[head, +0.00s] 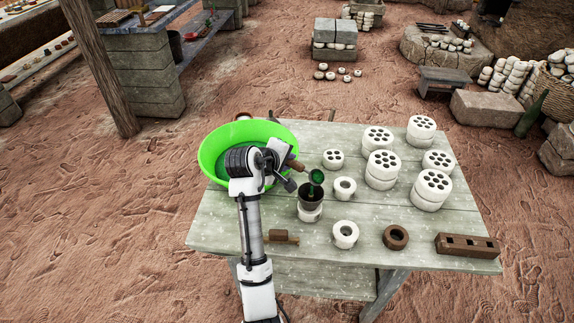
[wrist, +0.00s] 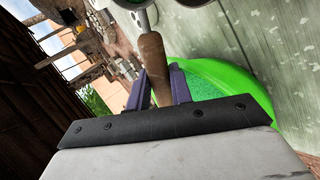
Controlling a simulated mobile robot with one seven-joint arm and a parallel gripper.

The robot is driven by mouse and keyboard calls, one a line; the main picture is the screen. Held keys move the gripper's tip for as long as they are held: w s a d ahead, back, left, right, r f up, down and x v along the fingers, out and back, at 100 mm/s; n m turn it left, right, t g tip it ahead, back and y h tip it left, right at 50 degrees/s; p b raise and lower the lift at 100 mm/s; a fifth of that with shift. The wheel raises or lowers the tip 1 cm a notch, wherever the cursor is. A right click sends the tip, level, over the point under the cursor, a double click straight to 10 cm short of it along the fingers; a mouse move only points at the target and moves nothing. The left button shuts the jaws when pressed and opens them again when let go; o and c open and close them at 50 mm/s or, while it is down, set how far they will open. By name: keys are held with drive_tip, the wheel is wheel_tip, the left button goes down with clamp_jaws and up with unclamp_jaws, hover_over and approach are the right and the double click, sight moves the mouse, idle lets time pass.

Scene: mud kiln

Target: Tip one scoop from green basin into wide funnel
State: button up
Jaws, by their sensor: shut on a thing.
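The green basin (head: 208,158) stands at the left of the table with green material inside; its rim also shows in the wrist view (wrist: 235,78). My gripper (head: 289,168) reaches over the basin's right side and is shut on the scoop's wooden handle (wrist: 152,62). The scoop's bowl (head: 316,177) looks green and is just above the dark funnel (head: 311,198). The funnel sits on a white ring-shaped piece (head: 310,214). I cannot tell whether the scoop touches the funnel or whether material is falling. In the wrist view the bowl is mostly cut off.
On the wooden table (head: 215,226), white pierced discs (head: 382,162) stand to the right, some stacked. White rings (head: 345,234), a brown ring (head: 396,237), a pierced brown brick (head: 467,245) and a small brown piece (head: 282,237) lie along the front.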

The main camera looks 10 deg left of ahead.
drive_tip(key=shift+f, duration=0.15)
drive_tip(key=shift+s+a+f+t+h+b, duration=0.15)
drive_tip(key=shift+s+t+h+b, duration=0.2)
drive_tip(key=shift+t+b, duration=0.45)
drive_tip(key=shift+a+t+h+b, duration=0.1)
drive_tip(key=shift+t+h+b, duration=0.35)
drive_tip(key=shift+t+b, duration=0.15)
drive_tip(key=shift+r, duration=0.25)
drive_tip(key=r+p, duration=0.1)
drive_tip(key=p, duration=0.3)
drive_tip(key=shift+r+g, duration=0.15)
drive_tip(key=shift+g, duration=0.25)
drive_tip(key=p, duration=0.3)
drive_tip(key=shift+r+g+y, duration=0.25)
drive_tip(key=shift+g+y, duration=0.15)
